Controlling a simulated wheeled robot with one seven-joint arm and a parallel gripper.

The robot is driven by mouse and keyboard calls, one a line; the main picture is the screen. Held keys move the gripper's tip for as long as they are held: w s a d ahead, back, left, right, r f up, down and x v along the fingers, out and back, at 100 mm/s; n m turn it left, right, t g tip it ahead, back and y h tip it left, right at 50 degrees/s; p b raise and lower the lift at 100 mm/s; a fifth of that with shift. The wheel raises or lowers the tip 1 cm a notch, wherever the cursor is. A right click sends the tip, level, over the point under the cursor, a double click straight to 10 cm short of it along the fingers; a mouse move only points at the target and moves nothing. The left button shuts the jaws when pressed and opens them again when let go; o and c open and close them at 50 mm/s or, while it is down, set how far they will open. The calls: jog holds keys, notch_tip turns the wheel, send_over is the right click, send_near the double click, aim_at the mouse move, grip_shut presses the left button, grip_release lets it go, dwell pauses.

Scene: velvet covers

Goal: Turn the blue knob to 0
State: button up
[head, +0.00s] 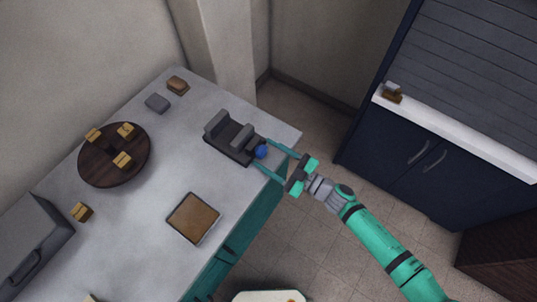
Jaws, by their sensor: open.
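The blue knob (261,152) is a small round ball-like shape on the right end of a dark grey device (228,151). The device sits near the right edge of the grey table. My gripper (262,153) reaches in from the right with its two teal fingers apart, one on each side of the knob. Whether the fingers touch the knob cannot be told from this view. No dial marks or the number 0 can be read, so the knob's setting is not visible.
On the grey table (150,235) are a square brown tray (193,218), a round dark board (100,172) with several small blocks, and a grey box (32,240). A dark blue cabinet (385,160) stands at the right. Bare floor lies between.

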jog(key=c, duration=1.1)
jog(key=shift+o, duration=0.2)
jog(key=shift+n, duration=0.4)
jog(key=n, duration=0.5)
jog(key=shift+n, duration=0.3)
jog(key=n, duration=0.5)
jog(key=shift+n, duration=0.4)
